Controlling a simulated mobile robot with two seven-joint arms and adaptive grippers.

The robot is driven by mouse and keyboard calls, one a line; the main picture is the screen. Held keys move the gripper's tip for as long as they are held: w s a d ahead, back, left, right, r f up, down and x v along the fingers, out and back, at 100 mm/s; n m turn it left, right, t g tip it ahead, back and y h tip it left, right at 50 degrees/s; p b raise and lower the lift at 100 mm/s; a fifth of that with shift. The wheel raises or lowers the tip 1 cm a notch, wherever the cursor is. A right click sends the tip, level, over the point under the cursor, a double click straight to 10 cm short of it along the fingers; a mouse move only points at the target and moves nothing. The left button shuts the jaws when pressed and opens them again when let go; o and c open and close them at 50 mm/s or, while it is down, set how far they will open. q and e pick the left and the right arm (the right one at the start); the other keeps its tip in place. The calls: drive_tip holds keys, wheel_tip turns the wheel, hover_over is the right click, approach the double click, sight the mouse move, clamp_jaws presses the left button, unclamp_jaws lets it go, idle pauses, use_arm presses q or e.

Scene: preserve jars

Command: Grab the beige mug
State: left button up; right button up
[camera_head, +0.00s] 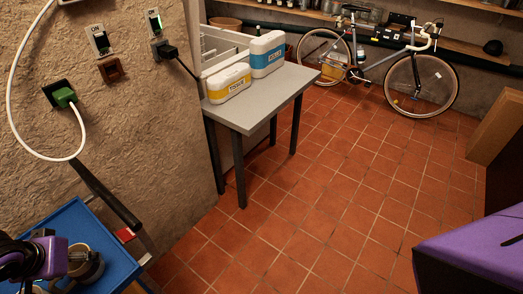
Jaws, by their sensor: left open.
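A beige-brown round vessel, which looks like the beige mug (94,272), stands on a blue cart top (118,262) at the bottom left. Its mouth faces up and its inside is dark. My left gripper (66,268), with purple and black parts, is right at its left side and covers part of it. The gripper is open; I cannot tell whether a finger touches the mug. The lower part of the gripper is cut off or hard to make out. My right gripper is not in view.
A rough wall with sockets and a white cable (77,140) rises behind the cart. A grey table (262,105) holds a yellow-white box (229,84) and a blue-white box (267,54). A bicycle (385,62) leans at the back. The tiled floor (330,200) is clear.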

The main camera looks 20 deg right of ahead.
use_arm(q)
drive_tip(key=shift+w+f, duration=0.1)
drive_tip(key=shift+f, duration=0.2)
drive_tip(key=shift+r, duration=0.1)
drive_tip(key=c, duration=1.7)
